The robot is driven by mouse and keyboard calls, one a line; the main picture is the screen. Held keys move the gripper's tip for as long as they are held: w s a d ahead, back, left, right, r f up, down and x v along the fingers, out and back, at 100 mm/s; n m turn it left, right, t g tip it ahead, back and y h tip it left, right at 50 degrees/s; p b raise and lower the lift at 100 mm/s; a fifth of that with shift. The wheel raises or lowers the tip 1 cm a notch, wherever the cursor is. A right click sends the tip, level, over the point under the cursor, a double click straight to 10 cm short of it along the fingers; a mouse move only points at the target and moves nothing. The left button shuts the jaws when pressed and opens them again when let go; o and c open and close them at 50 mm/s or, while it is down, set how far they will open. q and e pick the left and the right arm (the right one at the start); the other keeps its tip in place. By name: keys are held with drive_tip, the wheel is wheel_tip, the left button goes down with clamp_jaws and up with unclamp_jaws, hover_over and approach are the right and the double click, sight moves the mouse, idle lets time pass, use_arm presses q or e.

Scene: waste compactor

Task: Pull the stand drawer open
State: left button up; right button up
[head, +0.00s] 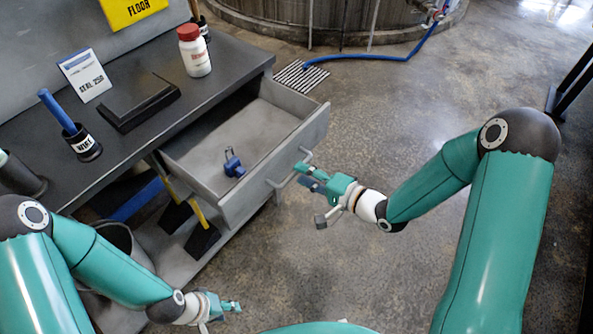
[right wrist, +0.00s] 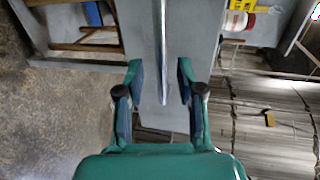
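The grey stand drawer (head: 238,200) is pulled well out from under the dark stand top in the head view, with a small dark blue item (head: 233,164) lying inside. Its metal bar handle (head: 277,184) is on the front panel; the bar also shows in the right wrist view (right wrist: 161,50). My right gripper (head: 302,176) is at the drawer front by the handle. In the right wrist view its fingers (right wrist: 158,92) are apart, with the bar's end in line between them; contact cannot be told. My left gripper (head: 232,306) is low, away from the drawer; its opening is unclear.
On the stand top (head: 235,60) are a white bottle with red cap (head: 194,50), a sign card (head: 84,75), a black block (head: 139,99) and a cup with a blue-handled tool (head: 82,142). Concrete floor (head: 400,110) is clear right of the drawer.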

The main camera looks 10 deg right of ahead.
drive_tip(key=v, duration=0.8)
drive_tip(key=shift+s, duration=0.35)
drive_tip(key=shift+d+r, duration=0.1)
drive_tip(key=a+r+g+y+p, duration=0.1)
drive_tip(key=a+r+g+p, duration=0.1)
drive_tip(key=a+p, duration=0.3)
drive_tip(key=s+a+f+g+h+p, duration=0.2)
drive_tip(key=a+f, duration=0.3)
drive_tip(key=f, duration=0.1)
drive_tip(key=s+d+f+n+g+h+p, duration=0.1)
drive_tip(key=s+d+f+n+g+h, duration=0.2)
drive_tip(key=s+f+n+g, duration=0.4)
drive_tip(key=s+f+n+h, duration=0.1)
drive_tip(key=s+f, duration=0.2)
drive_tip(key=s, duration=0.3)
drive_tip(key=shift+f+g+h, duration=0.15)
drive_tip(key=shift+g+h, duration=0.15)
drive_tip(key=shift+h, duration=0.1)
